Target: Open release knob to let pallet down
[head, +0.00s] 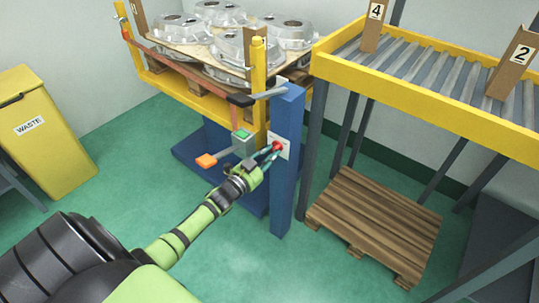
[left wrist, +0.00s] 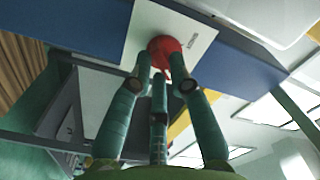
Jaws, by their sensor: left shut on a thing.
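The red release knob (head: 277,146) sits on a white plate (head: 283,152) on the blue post of the lift. My left gripper (head: 270,153) is at the knob. In the left wrist view the red knob (left wrist: 165,52) is between the tips of my left gripper (left wrist: 160,75), whose fingers are shut on it. The pallet (head: 190,66) with several aluminium castings (head: 245,52) stands on the raised yellow lift frame (head: 190,92). My right gripper is not in view.
An orange-tipped lever (head: 206,161), a box with a green button (head: 242,137) and a black-handled lever (head: 241,99) are close to my left gripper. A roller conveyor (head: 420,75) and an empty wooden pallet (head: 375,225) are at right. A yellow waste bin (head: 40,135) stands at left.

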